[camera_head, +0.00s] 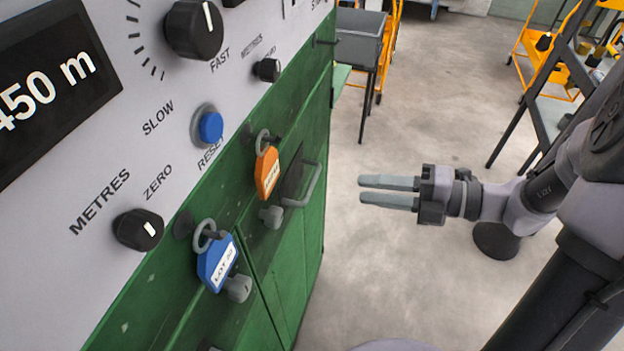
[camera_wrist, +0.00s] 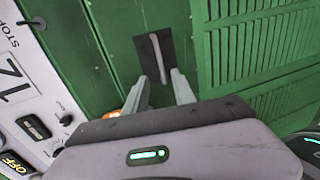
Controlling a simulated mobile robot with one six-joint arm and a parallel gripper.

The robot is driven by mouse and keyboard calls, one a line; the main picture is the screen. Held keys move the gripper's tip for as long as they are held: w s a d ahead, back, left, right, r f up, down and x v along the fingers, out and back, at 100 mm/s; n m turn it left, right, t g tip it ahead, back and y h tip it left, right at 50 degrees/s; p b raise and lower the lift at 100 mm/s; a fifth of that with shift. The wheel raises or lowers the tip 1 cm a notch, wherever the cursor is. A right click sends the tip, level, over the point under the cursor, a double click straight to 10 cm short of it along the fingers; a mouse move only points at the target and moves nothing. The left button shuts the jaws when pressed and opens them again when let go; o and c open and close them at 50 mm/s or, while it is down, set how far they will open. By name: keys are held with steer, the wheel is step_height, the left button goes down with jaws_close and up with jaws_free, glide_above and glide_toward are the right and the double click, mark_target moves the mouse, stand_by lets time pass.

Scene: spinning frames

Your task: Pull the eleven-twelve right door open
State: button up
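The green door (camera_head: 294,240) is on the side of the green machine cabinet and looks shut. It carries a grey bar handle (camera_head: 314,185) on a dark plate. In the wrist view the handle (camera_wrist: 157,57) stands out from the dark plate (camera_wrist: 146,51), straight ahead and between the lines of my fingers. My gripper (camera_head: 362,189) is open and empty, with its two fingers pointing left towards the handle. In the head view a clear gap lies between the fingertips and the handle. In the wrist view my gripper (camera_wrist: 161,76) shows both fingers apart.
An orange tag (camera_head: 267,173) and a blue tag (camera_head: 216,262) hang on the cabinet front by the knobs. Louvred green panels (camera_wrist: 255,50) lie right of the handle in the wrist view. A grey table (camera_head: 360,40) and orange racks stand behind. The floor (camera_head: 400,130) around my gripper is clear.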

mark_target(311, 182)
steer(key=shift+b+x, duration=1.9)
steer(key=shift+x, duration=4.3)
jaws_close()
